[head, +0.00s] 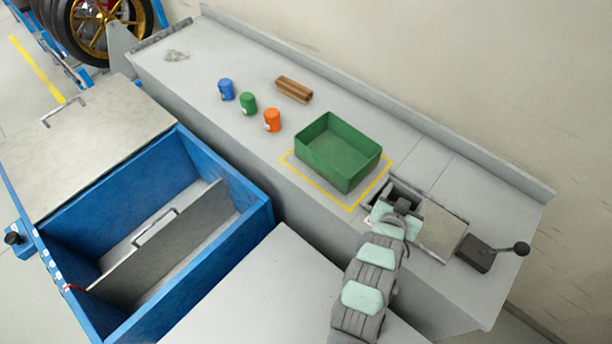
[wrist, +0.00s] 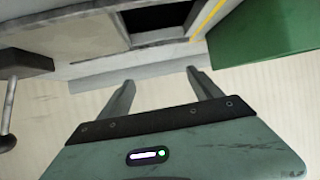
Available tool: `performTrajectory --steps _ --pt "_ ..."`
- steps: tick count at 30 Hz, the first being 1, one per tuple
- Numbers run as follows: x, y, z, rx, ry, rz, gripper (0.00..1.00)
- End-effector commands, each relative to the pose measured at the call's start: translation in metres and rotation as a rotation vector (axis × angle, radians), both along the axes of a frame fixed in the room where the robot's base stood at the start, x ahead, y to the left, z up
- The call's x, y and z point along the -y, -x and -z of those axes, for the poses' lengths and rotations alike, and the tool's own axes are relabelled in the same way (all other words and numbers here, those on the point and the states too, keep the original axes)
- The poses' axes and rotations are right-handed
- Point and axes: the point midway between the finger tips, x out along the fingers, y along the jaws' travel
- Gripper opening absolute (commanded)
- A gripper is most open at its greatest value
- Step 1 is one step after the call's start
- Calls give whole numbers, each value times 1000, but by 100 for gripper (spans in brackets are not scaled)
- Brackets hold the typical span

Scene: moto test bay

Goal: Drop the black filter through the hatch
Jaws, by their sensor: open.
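I cannot make out a black filter in either view. The hatch is a dark square opening (wrist: 158,18) in the bench top, uncovered in the wrist view, with a pale plate (head: 443,233) beside it. In the head view my arm and hand partly cover the opening. My gripper (wrist: 163,84) is open, with its two fingers spread and nothing between them. It is close to the hatch, and the opening lies beyond the fingertips in the wrist view. The inside of the opening is too dark to show any contents.
A green bin (head: 338,151) stands inside a yellow outline left of the hatch. A dark lever (head: 480,252) with a round knob is at the right.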

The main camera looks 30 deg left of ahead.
Motion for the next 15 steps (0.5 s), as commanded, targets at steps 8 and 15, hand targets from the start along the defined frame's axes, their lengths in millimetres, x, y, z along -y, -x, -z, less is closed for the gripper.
performTrajectory --steps 8,15 --pt "-1 40 -20 1 -1 0 74" --pt "-2 56 -25 -3 -1 0 74"
